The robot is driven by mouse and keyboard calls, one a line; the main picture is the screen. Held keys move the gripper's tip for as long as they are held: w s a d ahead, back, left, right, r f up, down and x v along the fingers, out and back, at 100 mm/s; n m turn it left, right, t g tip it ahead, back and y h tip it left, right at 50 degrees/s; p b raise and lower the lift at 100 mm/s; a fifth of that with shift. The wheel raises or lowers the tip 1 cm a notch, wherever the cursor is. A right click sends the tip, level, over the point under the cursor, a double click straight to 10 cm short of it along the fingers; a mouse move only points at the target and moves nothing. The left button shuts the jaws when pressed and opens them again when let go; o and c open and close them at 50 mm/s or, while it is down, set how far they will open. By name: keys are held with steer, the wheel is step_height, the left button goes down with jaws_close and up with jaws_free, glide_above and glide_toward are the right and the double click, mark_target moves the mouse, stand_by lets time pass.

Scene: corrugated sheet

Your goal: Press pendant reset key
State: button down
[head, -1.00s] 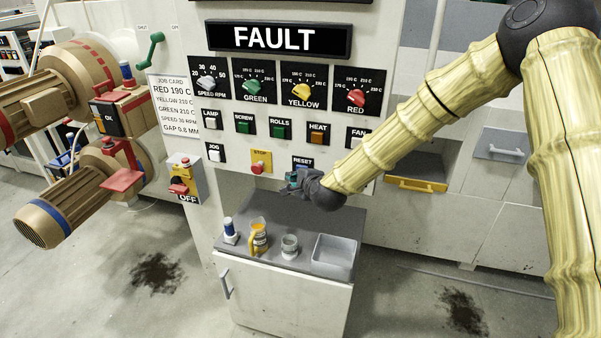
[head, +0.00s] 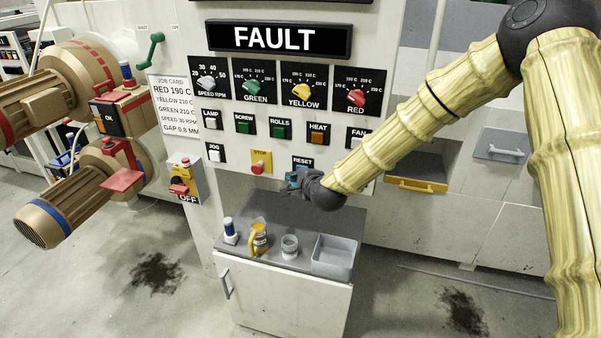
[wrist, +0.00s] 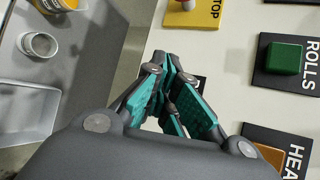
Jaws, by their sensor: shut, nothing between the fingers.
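The control panel has a RESET key plate (head: 303,163) in its lower row, right of the yellow STOP plate. Its label shows in the head view, but the key itself is hidden behind my gripper (head: 291,180). In the wrist view my gripper (wrist: 170,62) is shut and empty, its teal-padded fingers together and pointing at the panel. A dark plate edge shows just behind the fingers there. I cannot tell whether the fingertips touch the key. The display (head: 279,39) above reads FAULT.
The STOP button (head: 258,168) is close left of my gripper. Green ROLLS (head: 279,131) and orange HEAT (head: 317,137) buttons sit above. Below, a grey cabinet top holds a yellow-handled jug (head: 259,240), a small cup (head: 289,246) and a grey tray (head: 333,257).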

steer(key=shift+w+d+b, duration=0.25)
steer(key=shift+w+b, duration=0.1)
steer(key=shift+w, duration=0.4)
stand_by(1.0)
steer(key=shift+s, duration=0.1)
steer(key=shift+s+a, duration=0.25)
steer(key=shift+s, duration=0.45)
steer(key=shift+s, duration=0.1)
steer(key=shift+s+a+b, duration=0.15)
steer(key=shift+s+a, duration=0.1)
steer(key=shift+s, duration=0.5)
steer(key=shift+s+a+b, duration=0.1)
steer(key=shift+s+a, duration=0.2)
steer(key=shift+s, duration=0.5)
steer(key=shift+s+a+b, duration=0.15)
steer(key=shift+s+a, duration=0.1)
steer(key=shift+s, duration=0.5)
